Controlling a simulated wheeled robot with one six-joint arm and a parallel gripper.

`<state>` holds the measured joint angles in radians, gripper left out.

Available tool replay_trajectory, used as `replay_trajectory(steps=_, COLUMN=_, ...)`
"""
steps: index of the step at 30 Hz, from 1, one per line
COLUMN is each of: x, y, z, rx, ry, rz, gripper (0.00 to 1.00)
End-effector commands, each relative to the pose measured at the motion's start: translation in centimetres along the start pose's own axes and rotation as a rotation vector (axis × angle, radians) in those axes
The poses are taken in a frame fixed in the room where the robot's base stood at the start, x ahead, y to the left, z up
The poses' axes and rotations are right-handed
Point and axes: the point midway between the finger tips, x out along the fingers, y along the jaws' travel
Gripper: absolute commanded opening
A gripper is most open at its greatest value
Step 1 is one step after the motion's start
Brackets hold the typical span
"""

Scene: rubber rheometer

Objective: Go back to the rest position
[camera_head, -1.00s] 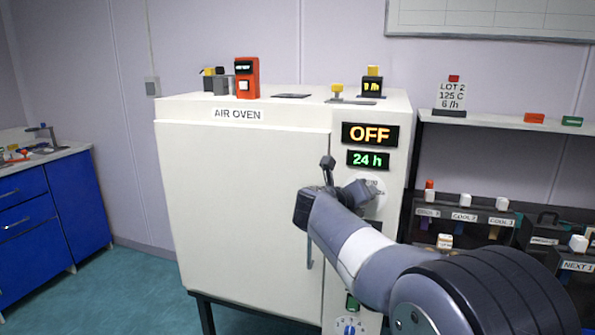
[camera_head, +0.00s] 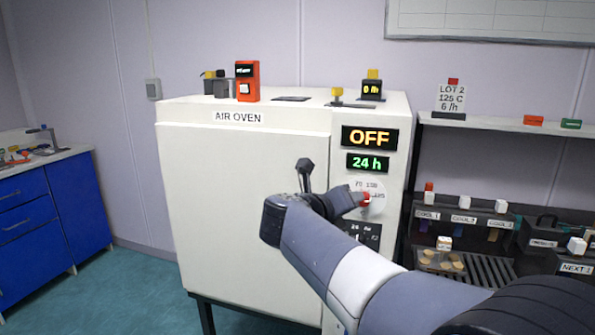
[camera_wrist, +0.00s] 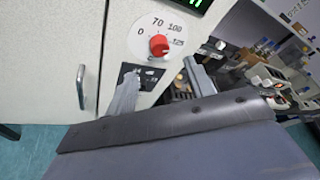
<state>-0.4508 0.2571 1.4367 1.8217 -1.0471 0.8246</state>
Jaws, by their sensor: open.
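My gripper (camera_head: 347,201) is in front of the right-hand panel of the white air oven (camera_head: 240,215). In the wrist view my gripper (camera_wrist: 160,70) has its two fingers apart with nothing between them. The temperature dial (camera_wrist: 159,40) with its red knob (camera_wrist: 159,45) is just beyond the fingers, and the knob points toward the 125 side. In the head view the red knob (camera_head: 366,199) shows at the gripper's tip; whether they touch cannot be told there. The oven door is shut and the displays read OFF (camera_head: 370,138) and 24 h (camera_head: 368,163).
The oven door handle (camera_wrist: 81,87) sticks out left of my gripper. A shelf unit (camera_head: 500,127) with labelled boxes and a slatted rack stands to the right. A blue cabinet (camera_head: 72,210) is at far left. Open floor (camera_head: 125,285) lies between it and the oven.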

Motion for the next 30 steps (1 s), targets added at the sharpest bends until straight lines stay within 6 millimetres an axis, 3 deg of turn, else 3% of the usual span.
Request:
replay_trajectory(steps=1, x=1.4, y=0.0, z=-0.2, rx=-0.001, ry=0.005, rz=-0.004, gripper=0.51)
replay_trajectory(steps=13, x=9.4, y=0.0, z=-0.2, rx=-0.001, ry=0.003, rz=-0.003, gripper=0.51)
replay_trajectory(steps=30, x=9.2, y=1.2, z=-0.8, rx=-0.689, ry=-0.031, rz=-0.292, gripper=0.51)
